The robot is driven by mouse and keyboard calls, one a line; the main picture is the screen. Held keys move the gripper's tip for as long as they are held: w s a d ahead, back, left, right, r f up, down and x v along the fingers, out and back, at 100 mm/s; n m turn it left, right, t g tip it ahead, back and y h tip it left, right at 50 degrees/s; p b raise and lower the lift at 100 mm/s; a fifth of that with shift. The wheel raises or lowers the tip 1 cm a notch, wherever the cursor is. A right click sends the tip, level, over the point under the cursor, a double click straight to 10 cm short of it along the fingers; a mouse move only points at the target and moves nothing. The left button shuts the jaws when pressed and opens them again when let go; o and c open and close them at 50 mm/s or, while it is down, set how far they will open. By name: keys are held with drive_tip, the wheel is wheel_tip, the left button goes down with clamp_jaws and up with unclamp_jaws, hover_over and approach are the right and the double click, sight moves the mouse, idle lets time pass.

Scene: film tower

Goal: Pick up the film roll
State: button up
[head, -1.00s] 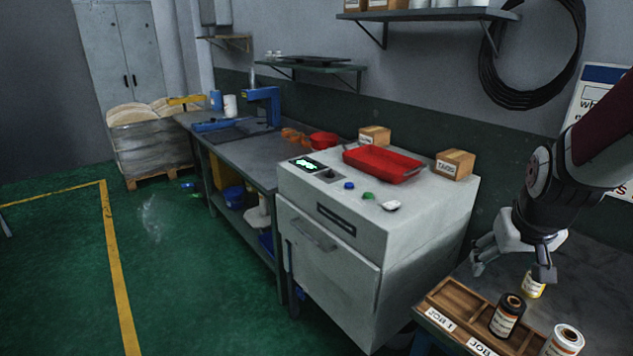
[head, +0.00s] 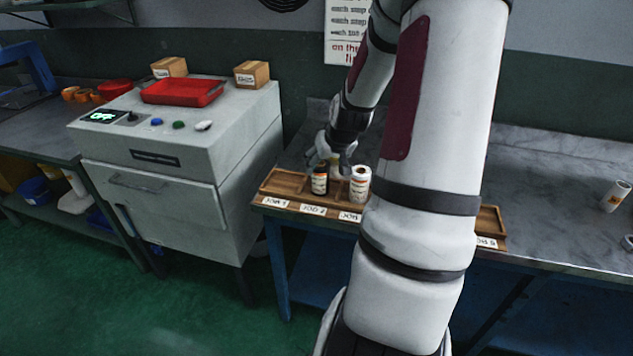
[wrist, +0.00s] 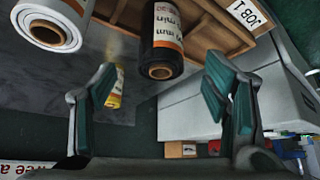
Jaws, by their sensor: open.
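In the head view, a black film roll with an orange-and-white label (head: 320,182) stands in the wooden tray (head: 276,183). A white roll (head: 360,185) stands to its right. A yellow roll (head: 336,160) is behind them, partly hidden by my gripper (head: 338,150). In the wrist view, my gripper (wrist: 158,84) is open with nothing held. The black roll (wrist: 163,38) appears between and beyond the fingers. The white roll (wrist: 47,25) is at upper left. I cannot tell which roll is meant.
My arm hides part of the tray and bench. A grey machine (head: 200,155) with a red tray (head: 183,92) and small boxes stands left of the bench (head: 555,200). The bench between is clear.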

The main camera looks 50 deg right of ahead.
sight(322, 166)
drive_tip(key=b+x, duration=0.1)
drive_tip(key=x, duration=0.6)
drive_tip(key=shift+w, duration=0.25)
drive_tip(key=c, duration=1.4)
drive_tip(key=shift+r, duration=0.1)
